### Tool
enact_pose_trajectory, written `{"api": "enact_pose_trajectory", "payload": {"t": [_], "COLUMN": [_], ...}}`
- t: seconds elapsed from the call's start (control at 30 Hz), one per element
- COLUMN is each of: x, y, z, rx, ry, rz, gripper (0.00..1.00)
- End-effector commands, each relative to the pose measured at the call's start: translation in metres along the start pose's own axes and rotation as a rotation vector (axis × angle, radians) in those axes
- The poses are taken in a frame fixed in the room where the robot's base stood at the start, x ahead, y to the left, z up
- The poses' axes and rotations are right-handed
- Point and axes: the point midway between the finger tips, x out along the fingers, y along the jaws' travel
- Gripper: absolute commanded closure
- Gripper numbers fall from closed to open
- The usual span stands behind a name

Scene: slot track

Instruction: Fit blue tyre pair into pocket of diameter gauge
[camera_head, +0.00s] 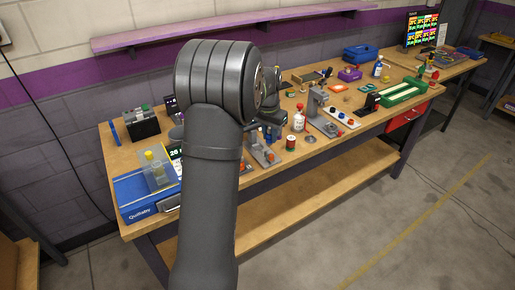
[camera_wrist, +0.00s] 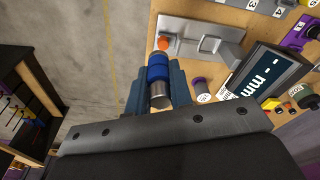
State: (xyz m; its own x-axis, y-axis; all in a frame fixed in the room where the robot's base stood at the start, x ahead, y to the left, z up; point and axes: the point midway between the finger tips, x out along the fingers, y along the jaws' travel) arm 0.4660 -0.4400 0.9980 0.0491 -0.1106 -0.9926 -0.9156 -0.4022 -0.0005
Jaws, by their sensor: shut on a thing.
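The blue tyre pair (camera_wrist: 158,67) is in the wrist view, two blue bands side by side on a grey metal cylinder. My gripper (camera_wrist: 157,84) is shut on it, with one finger on each side. The diameter gauge (camera_wrist: 211,28) is a grey metal plate with a raised block, just beyond the tyre pair. An orange round part (camera_wrist: 164,44) shows at its near left corner, close to the tyre pair's far end. I cannot tell whether they touch. The pocket is not clearly visible. In the head view the gauge (camera_head: 262,155) is partly behind my arm.
A display marked "mm" (camera_wrist: 262,85) stands right of the gauge. In the head view, a blue tray (camera_head: 140,205) lies at the bench's left end; a red-and-white bottle (camera_head: 299,120) stands right of the gauge.

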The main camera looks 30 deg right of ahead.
Motion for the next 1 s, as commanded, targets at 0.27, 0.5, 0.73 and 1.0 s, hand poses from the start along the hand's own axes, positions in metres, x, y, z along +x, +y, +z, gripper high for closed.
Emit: {"api": "enact_pose_trajectory", "payload": {"t": [0.27, 0.5, 0.73, 1.0], "x": [0.001, 0.002, 0.002, 0.016], "y": [0.009, 0.017, 0.022, 0.000], "z": [-0.025, -0.043, -0.054, -0.056], "rx": [-0.381, -0.700, -0.896, -0.954], "ry": [0.001, 0.000, 0.000, -0.002], "rz": [-0.047, -0.086, -0.110, -0.117], "gripper": [1.00, 1.00, 1.00, 1.00]}}
